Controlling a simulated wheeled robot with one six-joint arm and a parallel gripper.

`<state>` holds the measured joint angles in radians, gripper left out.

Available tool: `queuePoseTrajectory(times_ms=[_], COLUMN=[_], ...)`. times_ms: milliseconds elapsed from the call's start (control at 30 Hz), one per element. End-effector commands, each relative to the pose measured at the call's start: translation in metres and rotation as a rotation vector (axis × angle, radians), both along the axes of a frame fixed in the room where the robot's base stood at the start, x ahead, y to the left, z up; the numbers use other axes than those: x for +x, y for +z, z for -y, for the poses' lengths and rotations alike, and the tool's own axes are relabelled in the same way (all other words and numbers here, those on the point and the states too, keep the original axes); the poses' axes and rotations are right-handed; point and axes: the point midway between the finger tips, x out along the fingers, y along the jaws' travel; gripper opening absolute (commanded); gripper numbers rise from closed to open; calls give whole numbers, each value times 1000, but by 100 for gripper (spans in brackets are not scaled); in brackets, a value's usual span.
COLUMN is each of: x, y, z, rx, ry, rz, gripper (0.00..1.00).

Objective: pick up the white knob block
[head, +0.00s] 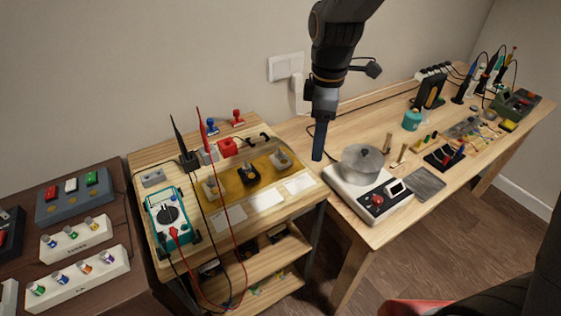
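On the yellow mat (228,192) of the small wooden bench stand three small knob blocks in a slanting row. The front-left one (211,190) and the back-right one (282,161) look pale or whitish, and the middle one (249,175) is black. I cannot tell from this distance which pale one is the white knob block. My gripper (318,155) points down, to the right of the back-right block and apart from it. It is seen edge-on with a blue finger showing, so its opening is hidden. No object shows in it.
A white device with a glass-lidded pot (362,162) stands close right of my gripper. A teal meter (171,216) sits at the bench's left, with red and black leads hanging in front. Two long white panels with several knobs (78,277) lie on the dark table at left.

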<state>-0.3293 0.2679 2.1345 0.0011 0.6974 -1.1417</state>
Motion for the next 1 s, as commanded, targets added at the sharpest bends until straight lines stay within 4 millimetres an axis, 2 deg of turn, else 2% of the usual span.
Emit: queuePoseTrajectory(times_ms=[33,100,200,333,467,767,1000], x=[8,15,21,24,24,24,25], y=[-4,-5,-5,-6,-10,-38,-70], z=[-22,-46,-74,-95,-101,-99,-94], rx=[-6,-14,-22,-27,-29,-29,-29], ry=[143,325,529,689,747,748,748], rz=[-5,-14,-23,-30,-34,-35,-36], gripper=[64,64,64,64,64,64,64])
